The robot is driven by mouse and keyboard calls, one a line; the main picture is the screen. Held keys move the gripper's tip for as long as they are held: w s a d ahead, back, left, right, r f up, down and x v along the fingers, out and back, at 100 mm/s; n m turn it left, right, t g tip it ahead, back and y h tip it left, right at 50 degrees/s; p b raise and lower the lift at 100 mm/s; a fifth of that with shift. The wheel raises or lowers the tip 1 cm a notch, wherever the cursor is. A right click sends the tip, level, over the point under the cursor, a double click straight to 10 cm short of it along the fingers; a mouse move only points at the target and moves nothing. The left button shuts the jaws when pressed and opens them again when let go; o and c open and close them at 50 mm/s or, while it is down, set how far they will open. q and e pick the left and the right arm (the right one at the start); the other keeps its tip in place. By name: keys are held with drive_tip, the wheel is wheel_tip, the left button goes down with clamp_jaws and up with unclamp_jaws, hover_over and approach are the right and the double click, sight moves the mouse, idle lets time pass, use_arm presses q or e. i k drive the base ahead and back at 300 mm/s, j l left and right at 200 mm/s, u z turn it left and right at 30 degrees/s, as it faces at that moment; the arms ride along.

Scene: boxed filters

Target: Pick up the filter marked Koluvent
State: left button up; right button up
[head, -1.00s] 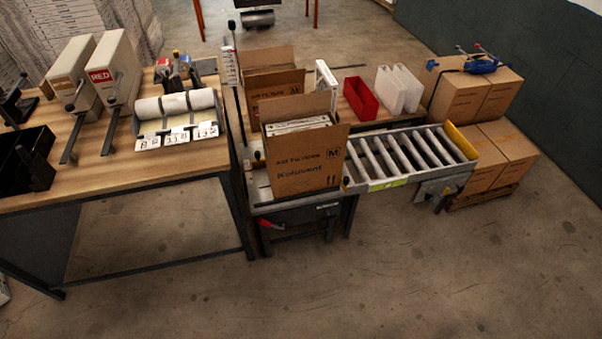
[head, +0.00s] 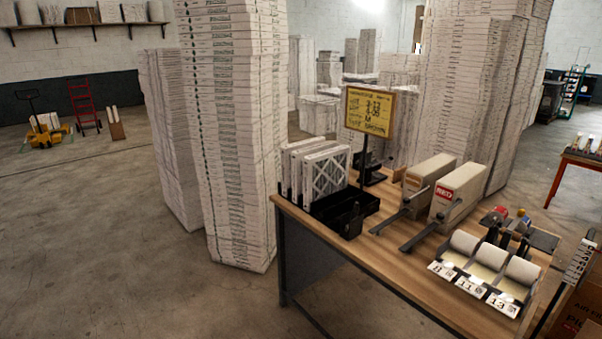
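Several white-framed filters (head: 318,175) stand upright in a black tray (head: 346,216) at the far left end of the wooden table. The front one shows a diagonal lattice face. I can read no name on them. The tall stacks of white filters (head: 232,130) behind and left of the table have edge print too small to read. A brown carton (head: 578,322) with dark print is cut off at the bottom right corner. The word Koluvent is not readable anywhere now. Neither of my grippers is in view.
The wooden table (head: 405,262) carries two beige dispensers (head: 458,194), white rolls (head: 496,256) with numbered cards and a yellow sign (head: 368,111) on a post. More stacks (head: 475,90) stand behind it. Open concrete floor (head: 110,220) lies at the left.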

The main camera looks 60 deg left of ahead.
sight(326, 172)
drive_tip(key=j+u, duration=0.2)
drive_tip(key=u, duration=0.15)
drive_tip(key=k+j+u, duration=0.1)
drive_tip(key=u, duration=0.25)
drive_tip(key=j+u, duration=0.35)
